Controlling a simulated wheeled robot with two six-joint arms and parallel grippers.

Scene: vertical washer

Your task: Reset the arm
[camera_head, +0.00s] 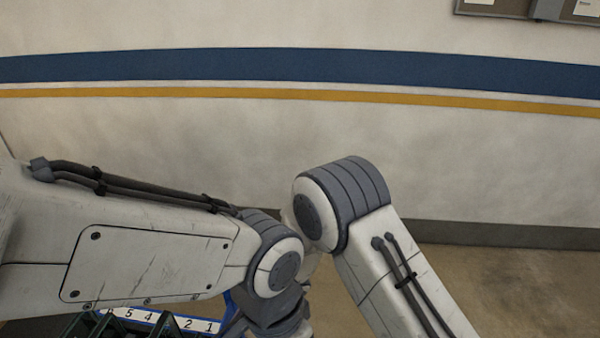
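My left arm (160,255) comes in from the left and bends at a dark grey joint near the middle of the view. My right arm (400,285) comes up from the lower right to a grey ribbed joint beside it. The two arms look close together in the picture; I cannot tell whether they touch. Neither gripper's fingertips can be made out, so what they hold is hidden.
A blue-edged strip with white number labels (165,320) shows at the bottom left, with dark green pieces in front of it. A pale wall (450,160) with blue and yellow stripes stands behind. Brown floor (520,290) is clear at the right. A board (510,8) hangs top right.

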